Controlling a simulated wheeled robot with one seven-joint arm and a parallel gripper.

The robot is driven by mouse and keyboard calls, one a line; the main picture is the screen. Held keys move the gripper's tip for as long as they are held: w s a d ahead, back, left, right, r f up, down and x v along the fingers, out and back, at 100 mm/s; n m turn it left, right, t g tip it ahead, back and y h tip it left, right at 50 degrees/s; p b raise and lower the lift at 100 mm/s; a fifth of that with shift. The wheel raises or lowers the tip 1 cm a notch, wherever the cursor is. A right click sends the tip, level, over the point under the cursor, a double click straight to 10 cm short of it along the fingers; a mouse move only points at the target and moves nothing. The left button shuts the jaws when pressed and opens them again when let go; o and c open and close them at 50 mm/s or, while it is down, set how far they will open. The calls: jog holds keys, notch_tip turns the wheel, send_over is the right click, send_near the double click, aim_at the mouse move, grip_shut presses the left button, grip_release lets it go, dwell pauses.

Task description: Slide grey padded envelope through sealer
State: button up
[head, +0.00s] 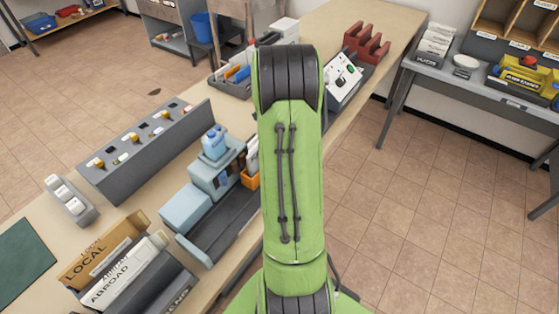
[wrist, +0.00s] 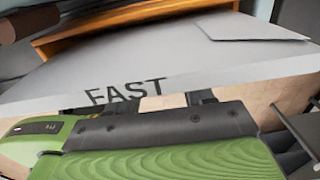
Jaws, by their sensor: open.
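My gripper (wrist: 168,102) shows in the wrist view, with its green body along the bottom edge and dark fingers apart. It is open, right by the lower edge of a pale grey sheet-like thing (wrist: 150,62) printed FAST. I cannot tell whether this is the grey padded envelope or a bin panel, or whether a finger touches it. An orange edge (wrist: 120,22) lies behind it. In the head view, a pale blue machine (head: 212,176) with a dark bed (head: 222,222) may be the sealer. My green arm hides my gripper there.
An orange holder (head: 250,180) stands beside the machine, partly behind my arm. A grey rack (head: 145,150) stands at left. A white control box (head: 343,82) and red rack (head: 367,44) are farther back.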

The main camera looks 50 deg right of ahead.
jog(key=shift+a, duration=0.1)
notch_tip(320, 180, up, 16)
jog(key=p, duration=0.3)
jog(key=shift+f, duration=0.15)
dwell(0.3)
